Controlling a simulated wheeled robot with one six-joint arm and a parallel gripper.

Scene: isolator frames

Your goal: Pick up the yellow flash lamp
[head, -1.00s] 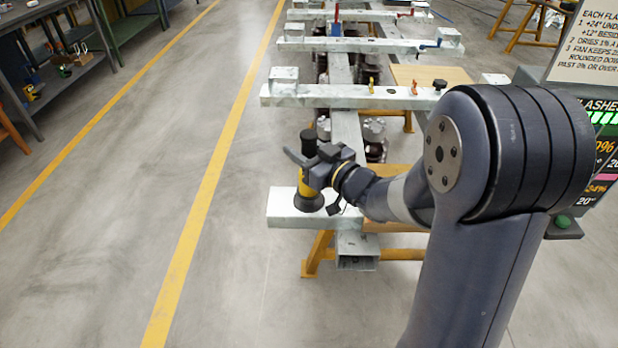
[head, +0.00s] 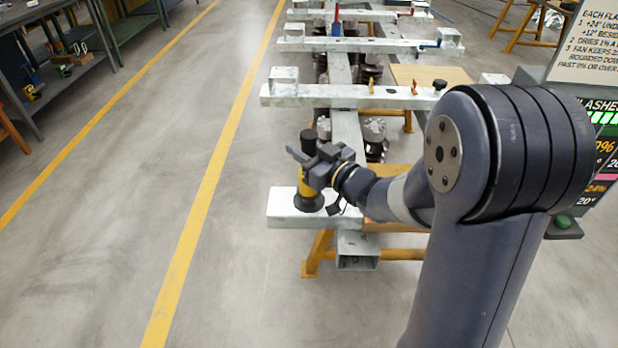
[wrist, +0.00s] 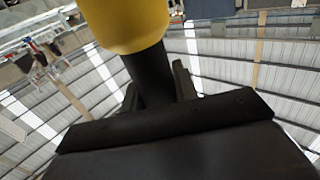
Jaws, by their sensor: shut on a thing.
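The yellow flash lamp (head: 304,189) stands upright on the near white crossbar (head: 283,209), with a black top and a black flared base. My gripper (head: 306,162) reaches in from the right and is shut on the lamp's upper part. In the wrist view the lamp's yellow body (wrist: 125,22) fills the top middle, and its black part sits between the two fingers of my gripper (wrist: 158,88). The lamp's base appears to touch the crossbar.
Further crossbars (head: 350,96) with small clamps lie behind on the galvanised frame. A yellow trestle (head: 318,253) supports the near end. A display panel (head: 600,150) stands at the right. A grey shelf bench (head: 60,75) stands at the far left. The floor left of the frame is clear.

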